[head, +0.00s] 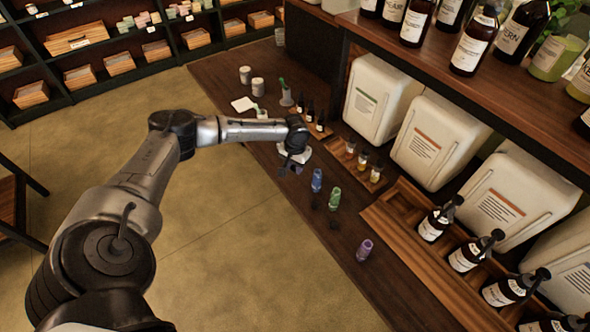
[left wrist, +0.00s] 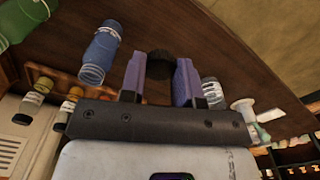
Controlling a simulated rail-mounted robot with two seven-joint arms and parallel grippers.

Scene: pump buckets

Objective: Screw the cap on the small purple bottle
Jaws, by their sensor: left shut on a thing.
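The small purple bottle (head: 364,250) stands upright on the dark wooden counter, at the lower middle of the head view, with no cap visible on it. My left gripper (head: 290,166) is farther back along the counter, up and left of the bottle and apart from it. In the left wrist view, the left gripper (left wrist: 160,78) has its two fingers on either side of a black cap (left wrist: 160,63) and is shut on it. Whether the cap touches the counter cannot be told. The purple bottle does not show in the left wrist view. My right gripper is not in view.
A blue bottle (head: 317,180) and a green bottle (head: 335,198) stand between the left gripper and the purple bottle. Small dark caps (head: 332,229) seem to lie near them. A wooden tray with black pump bottles (head: 433,224) lines the right. Open counter surrounds the purple bottle.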

